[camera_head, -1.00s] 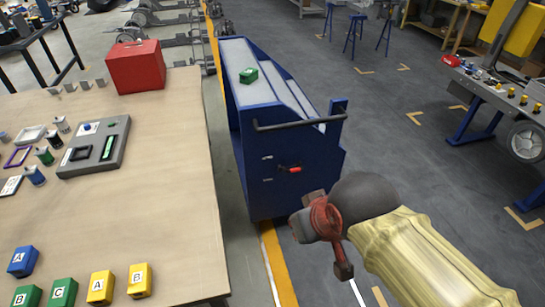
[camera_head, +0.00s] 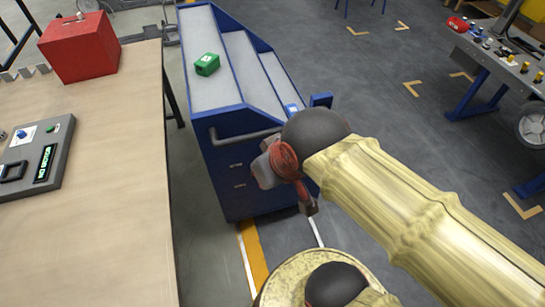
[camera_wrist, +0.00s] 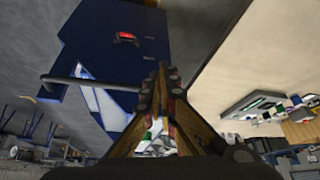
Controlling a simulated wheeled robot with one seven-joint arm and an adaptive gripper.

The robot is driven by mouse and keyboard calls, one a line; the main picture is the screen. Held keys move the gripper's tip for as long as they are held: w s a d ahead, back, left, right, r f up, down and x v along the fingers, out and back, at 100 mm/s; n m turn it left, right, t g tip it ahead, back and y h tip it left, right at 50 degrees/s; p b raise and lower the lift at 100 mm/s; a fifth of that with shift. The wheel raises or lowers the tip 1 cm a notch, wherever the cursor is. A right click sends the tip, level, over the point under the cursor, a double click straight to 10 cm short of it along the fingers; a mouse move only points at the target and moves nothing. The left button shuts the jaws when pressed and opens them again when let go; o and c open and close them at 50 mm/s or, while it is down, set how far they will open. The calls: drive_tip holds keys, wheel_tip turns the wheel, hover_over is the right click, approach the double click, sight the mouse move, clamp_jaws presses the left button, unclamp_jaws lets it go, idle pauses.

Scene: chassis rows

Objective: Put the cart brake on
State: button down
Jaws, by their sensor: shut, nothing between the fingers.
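The blue cart (camera_head: 228,180) stands right of the table, with its handle bar (camera_head: 245,136) on the near end. The red brake lever (camera_wrist: 126,38) shows on the cart's blue end panel in the wrist view, at the upper left of that picture. In the head view my arm hides the lever. My gripper (camera_head: 309,208) hangs in front of the cart's right near side, pointing down. In the wrist view my gripper (camera_wrist: 162,70) has its fingers closed together and empty, apart from the lever.
The wooden table (camera_head: 105,190) on the left holds a red case (camera_head: 80,47) and a grey panel (camera_head: 58,130). A workbench (camera_head: 495,62) stands at far right. The floor (camera_head: 420,140) between is clear.

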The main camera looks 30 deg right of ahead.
drive_tip(key=shift+w+d, duration=0.1)
drive_tip(key=w+d+f+m+p, duration=0.1)
drive_tip(key=w+d+f, duration=0.15)
drive_tip(key=w, duration=0.25)
drive_tip(key=w+d+f+g+p, duration=0.1)
drive_tip(key=w+d+f, duration=0.1)
drive_tip(key=w+f, duration=0.25)
drive_tip(key=w+d+f+m+p, duration=0.1)
drive_tip(key=w+d+f, duration=0.15)
drive_tip(key=w, duration=0.25)
drive_tip(key=w+d+f+p, duration=0.1)
drive_tip(key=w+d+f, duration=0.1)
drive_tip(key=f, duration=0.7)
drive_tip(key=w+d+f+m+g+p, duration=0.1)
drive_tip(key=w+d+f, duration=0.1)
drive_tip(key=d+f, duration=0.3)
wheel_tip(320, 180, down, 5)
drive_tip(key=shift+r+g+h, duration=0.15)
drive_tip(key=shift+g+h, duration=0.15)
drive_tip(key=shift+h, duration=0.1)
